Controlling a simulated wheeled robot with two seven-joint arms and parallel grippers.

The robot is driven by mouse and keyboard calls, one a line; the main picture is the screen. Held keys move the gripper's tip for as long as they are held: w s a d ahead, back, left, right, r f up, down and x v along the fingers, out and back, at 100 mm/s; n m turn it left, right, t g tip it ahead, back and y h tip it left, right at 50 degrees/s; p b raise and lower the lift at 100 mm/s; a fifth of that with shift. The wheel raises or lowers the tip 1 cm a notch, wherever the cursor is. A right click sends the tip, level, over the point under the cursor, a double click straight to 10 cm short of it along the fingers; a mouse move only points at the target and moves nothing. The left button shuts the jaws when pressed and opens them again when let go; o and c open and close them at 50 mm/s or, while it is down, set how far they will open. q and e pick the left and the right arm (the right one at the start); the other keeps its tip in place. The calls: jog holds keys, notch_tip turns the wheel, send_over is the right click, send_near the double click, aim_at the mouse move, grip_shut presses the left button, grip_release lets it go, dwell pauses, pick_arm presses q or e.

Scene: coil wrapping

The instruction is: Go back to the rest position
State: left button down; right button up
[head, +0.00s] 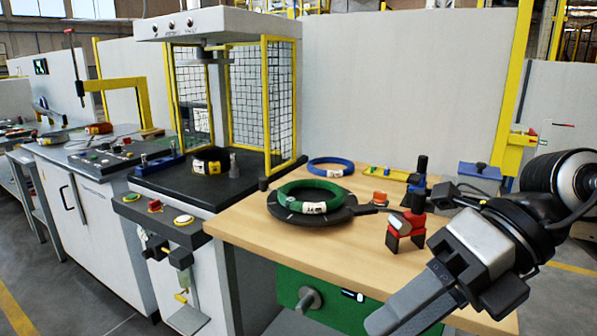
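My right gripper (447,309) reaches in from the right, over the front right part of the wooden table. Its two fingers stand apart, with nothing visible between them. My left gripper is not in view. A green coil (306,198) with a white label lies on a dark round plate (341,213) on the table. A blue coil (331,167) lies behind it. A dark coil with a yellow label (211,161) sits in the caged machine to the left.
A red and black tool (404,231) stands on the wooden table (256,219), close to my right gripper. Small parts and a blue box (479,178) sit at the back right. The machine's yellow-framed cage (279,107) rises at the left. The table's front left area is bare.

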jog(key=w+a+r+m+t+y+p, duration=0.1)
jog(key=a+r+m+t+y, duration=0.2)
jog(key=y, duration=0.4)
jog(key=w+a+r+m+y, duration=0.1)
jog(key=a+r+m+y, duration=0.15)
jog(key=m+y, duration=0.4)
jog(key=w+d+f+m+t+h+p, duration=0.1)
jog(key=w+d+f+m+t+h, duration=0.25)
jog(key=f+m+t+h, duration=0.5)
jog(key=w+d+f+m+t+h, duration=0.25)
jog(key=w+f+m+t, duration=0.2)
jog(key=m+t, duration=0.65)
jog(key=s+d+f+m+g+h, duration=0.1)
jog(key=s+f+m+g+h, duration=0.3)
jog(key=f, duration=0.8)
jog(key=s+d+f+m+g+h, duration=0.2)
jog(key=s+f+m+g+h, duration=0.3)
jog(key=s+f, duration=0.3)
notch_tip(320, 180, down, 4)
jog(key=shift+s+f+m+g+p, duration=0.1)
jog(key=shift+s+m+g+p, duration=0.1)
jog(key=shift+m+g+p, duration=0.4)
